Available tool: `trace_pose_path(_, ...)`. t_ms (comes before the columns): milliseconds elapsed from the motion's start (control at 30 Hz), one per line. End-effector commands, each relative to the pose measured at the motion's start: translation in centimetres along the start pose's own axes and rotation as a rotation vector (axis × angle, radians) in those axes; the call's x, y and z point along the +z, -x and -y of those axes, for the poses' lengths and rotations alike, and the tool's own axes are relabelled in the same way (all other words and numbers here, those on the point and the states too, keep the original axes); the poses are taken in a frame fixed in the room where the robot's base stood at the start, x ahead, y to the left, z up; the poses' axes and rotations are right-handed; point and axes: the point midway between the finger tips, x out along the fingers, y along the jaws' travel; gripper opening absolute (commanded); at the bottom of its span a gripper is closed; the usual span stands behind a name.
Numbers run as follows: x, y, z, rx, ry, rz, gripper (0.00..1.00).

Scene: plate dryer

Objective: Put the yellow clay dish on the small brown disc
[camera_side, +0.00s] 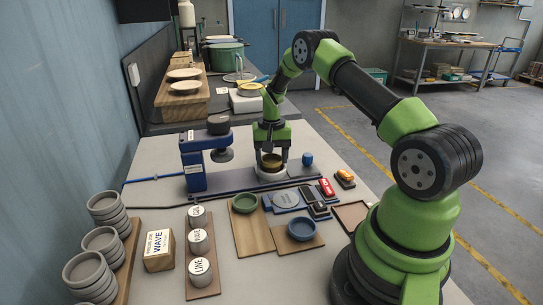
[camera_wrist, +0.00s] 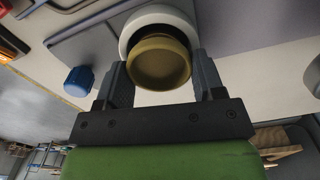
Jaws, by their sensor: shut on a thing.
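The yellow clay dish (camera_side: 271,159) is a small round dish with a rim, between the fingers of my gripper (camera_side: 271,157). In the wrist view the dish (camera_wrist: 160,68) fills the gap between the two dark fingers of my gripper (camera_wrist: 161,64), which is shut on it. Behind the dish shows a dark brown round edge (camera_wrist: 168,31), perhaps the small brown disc, mostly hidden by the dish. It sits within a white round base (camera_wrist: 130,33), which also shows below the dish in the side view (camera_side: 271,176). I cannot tell whether dish and disc touch.
A blue press-like stand (camera_side: 193,165) is just left of my gripper. A blue knob (camera_side: 307,159) and a red block (camera_side: 327,187) are to the right. In front are a green dish (camera_side: 244,203), a blue dish (camera_side: 302,229) and stacked grey dishes (camera_side: 101,242).

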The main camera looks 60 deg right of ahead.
Motion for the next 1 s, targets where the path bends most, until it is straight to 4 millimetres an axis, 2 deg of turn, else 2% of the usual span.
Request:
trace_pose_path(33, 0.0, -0.2, 0.0, 0.0, 0.0, 0.001, 0.39)
trace_pose_path(67, 0.0, -0.2, 0.0, 0.0, 0.0, 0.001, 0.65)
trace_pose_path(167, 0.0, -0.2, 0.0, 0.0, 0.0, 0.001, 0.88)
trace_pose_path(433, 0.0, -0.1, 0.0, 0.0, 0.0, 0.0, 0.88)
trace_pose_path(567, -0.1, 0.8, 0.0, -0.001, 0.0, -0.002, 0.88)
trace_pose_path(1000, -0.1, 9.8, 0.0, -0.001, 0.0, -0.004, 0.88)
